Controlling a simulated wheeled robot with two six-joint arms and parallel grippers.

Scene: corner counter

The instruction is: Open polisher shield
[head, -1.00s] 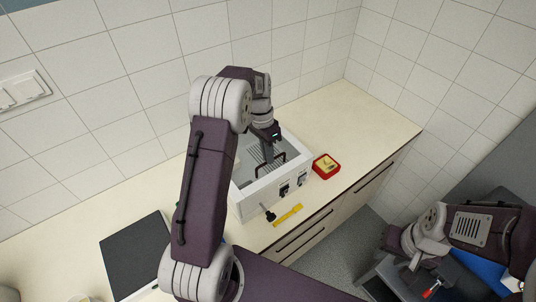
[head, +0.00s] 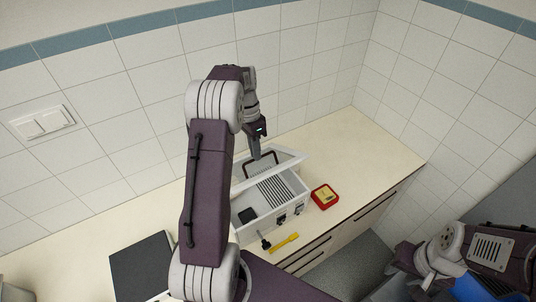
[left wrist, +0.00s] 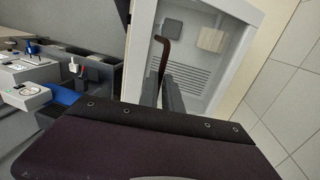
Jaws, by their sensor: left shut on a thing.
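The polisher is a white box (head: 243,225) on the counter, with a ribbed grey interior, a dark square inside and black latches on its front. Its shield, a white-framed lid (head: 290,157) with a see-through pane, is tilted up at the back side. A dark handle (head: 272,154) is on the shield; it also shows in the left wrist view (left wrist: 163,50). My left gripper (head: 255,151) is shut on this handle, above the raised shield. Its fingers (left wrist: 172,95) also show in the left wrist view. My right arm is at the lower right; its fingertips are not visible.
A red tray (head: 324,203) with yellow contents stands right of the polisher. A yellow tool (head: 284,243) lies in front of it near the counter edge. A dark flat panel (head: 140,267) is at the left. Tiled walls close off the back and right.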

